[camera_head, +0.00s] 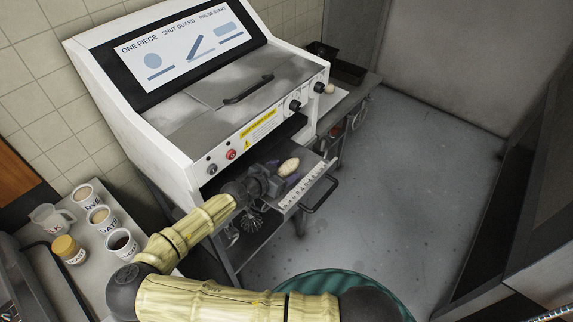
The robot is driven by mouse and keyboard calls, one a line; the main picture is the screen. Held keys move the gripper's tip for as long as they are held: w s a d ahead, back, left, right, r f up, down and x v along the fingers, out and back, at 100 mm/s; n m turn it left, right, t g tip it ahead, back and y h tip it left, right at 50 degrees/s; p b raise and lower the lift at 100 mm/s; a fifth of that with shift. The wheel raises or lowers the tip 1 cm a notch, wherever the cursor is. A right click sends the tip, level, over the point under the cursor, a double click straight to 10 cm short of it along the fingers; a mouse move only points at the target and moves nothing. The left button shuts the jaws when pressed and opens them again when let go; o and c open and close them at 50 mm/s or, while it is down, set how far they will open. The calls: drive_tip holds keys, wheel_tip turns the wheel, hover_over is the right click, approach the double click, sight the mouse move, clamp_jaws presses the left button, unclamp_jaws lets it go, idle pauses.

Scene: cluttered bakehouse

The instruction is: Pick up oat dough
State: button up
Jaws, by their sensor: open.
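A pale, oblong piece of dough (289,166), the likely oat dough, lies on the pulled-out tray (312,190) at the front of the white machine (165,150). My gripper (277,182) reaches in over this tray from the left, with its fingers just in front of the dough. It is open and holds nothing that I can see. The fingertips are small and dark here, and I cannot tell whether they touch the dough. My gripper and wrist hide part of the tray.
Several tubs, one a tub marked OAT (102,218), stand on the left counter (85,262) beside a clear jug (48,218). A tray handle (321,195) juts out at the front. A whisk (250,222) hangs below. Floor (400,190) to the right is clear.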

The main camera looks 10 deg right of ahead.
drive_tip(key=shift+w+d+f, duration=0.2)
drive_tip(key=shift+d, duration=0.05)
idle(0.3)
drive_tip(key=c, duration=0.8)
drive_tip(key=shift+s, duration=0.1)
